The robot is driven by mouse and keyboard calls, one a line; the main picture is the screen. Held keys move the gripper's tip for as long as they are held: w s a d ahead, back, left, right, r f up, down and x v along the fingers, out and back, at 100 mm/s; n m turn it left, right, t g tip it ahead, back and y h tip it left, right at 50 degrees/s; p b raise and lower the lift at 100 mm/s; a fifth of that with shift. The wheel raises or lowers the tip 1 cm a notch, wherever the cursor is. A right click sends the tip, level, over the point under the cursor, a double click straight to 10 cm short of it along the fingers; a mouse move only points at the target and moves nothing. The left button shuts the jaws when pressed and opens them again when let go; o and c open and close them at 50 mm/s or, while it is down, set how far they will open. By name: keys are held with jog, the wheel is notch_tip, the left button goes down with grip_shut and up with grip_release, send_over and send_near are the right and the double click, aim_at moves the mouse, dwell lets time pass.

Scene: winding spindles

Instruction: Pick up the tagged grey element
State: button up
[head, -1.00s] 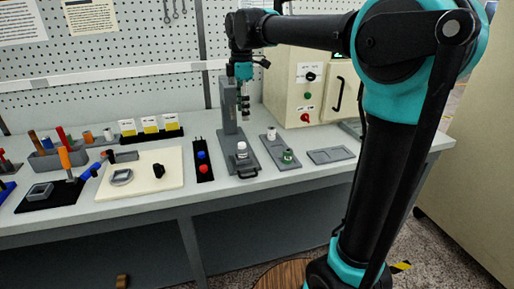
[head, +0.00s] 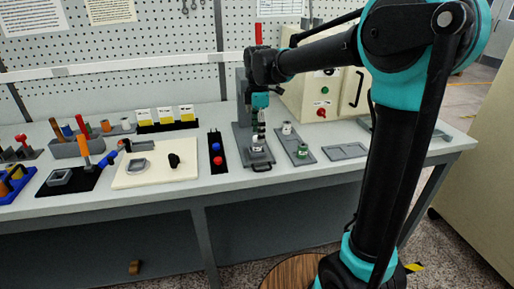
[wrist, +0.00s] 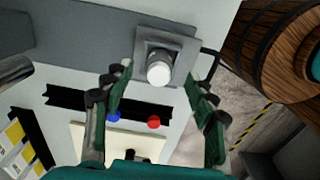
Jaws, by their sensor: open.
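A grey element (head: 257,152) with a pale marking stands upright in the square holder at the front of the grey fixture (head: 240,133). In the wrist view the element (wrist: 159,70) shows its round white top from above, in the grey square holder (wrist: 180,45). My gripper (head: 258,141) is just above it, pointing down. In the wrist view my gripper (wrist: 158,76) is open, with one green finger on each side of the element and nothing held. Whether either finger touches it cannot be told. A tag cannot be read.
To the right, a grey tray (head: 295,140) bears a white-topped piece (head: 287,128) and a green one (head: 302,151). An empty grey tray (head: 345,151) lies beyond. To the left are a black button strip (head: 217,153) and a cream board (head: 152,175). A cream cabinet (head: 335,93) stands behind.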

aim_at(257, 147)
jog(key=f, duration=0.5)
jog(key=shift+a, duration=0.2)
jog(key=shift+c, duration=0.5)
jog(key=shift+r, duration=0.1)
jog(key=c, duration=1.2)
